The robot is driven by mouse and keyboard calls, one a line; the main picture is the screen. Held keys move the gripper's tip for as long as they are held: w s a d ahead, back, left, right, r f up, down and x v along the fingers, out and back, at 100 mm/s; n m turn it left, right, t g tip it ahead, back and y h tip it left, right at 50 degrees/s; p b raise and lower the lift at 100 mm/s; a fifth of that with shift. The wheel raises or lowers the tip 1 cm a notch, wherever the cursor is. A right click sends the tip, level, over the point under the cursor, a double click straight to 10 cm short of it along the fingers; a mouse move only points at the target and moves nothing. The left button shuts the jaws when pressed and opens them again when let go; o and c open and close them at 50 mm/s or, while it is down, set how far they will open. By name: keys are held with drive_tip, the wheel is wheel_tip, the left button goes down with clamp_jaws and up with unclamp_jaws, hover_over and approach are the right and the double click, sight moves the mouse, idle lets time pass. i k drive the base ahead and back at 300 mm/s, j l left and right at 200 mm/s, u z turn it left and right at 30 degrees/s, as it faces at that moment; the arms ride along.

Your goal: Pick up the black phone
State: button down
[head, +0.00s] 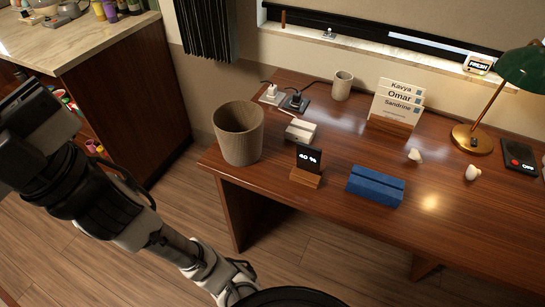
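A small black phone-like device (309,157) showing "40 %" stands upright, leaning slightly, in a wooden stand (305,177) near the desk's front edge. A second flat black device (520,158) with a red mark and "OFF" lies at the desk's right; I cannot tell for sure whether it is a phone. My arm runs from the bottom middle up to the left edge, off the desk. The fingers of my gripper do not show in this view, and nothing of mine touches either device.
A wooden bin (239,132) stands left of the stand, a blue slotted block (375,185) right of it. Behind are a small white box (301,130), chargers (295,102), a cup (342,85) and name cards (396,103). A green lamp (472,138) stands right. The desk's front right is clear.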

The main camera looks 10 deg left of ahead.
sight(309, 157)
drive_tip(key=i+l, duration=0.1)
drive_tip(key=l, duration=0.3)
drive_tip(key=i+l+u, duration=0.1)
drive_tip(key=l, duration=0.7)
drive_tip(key=i+u, duration=0.05)
drive_tip(key=i, duration=0.05)
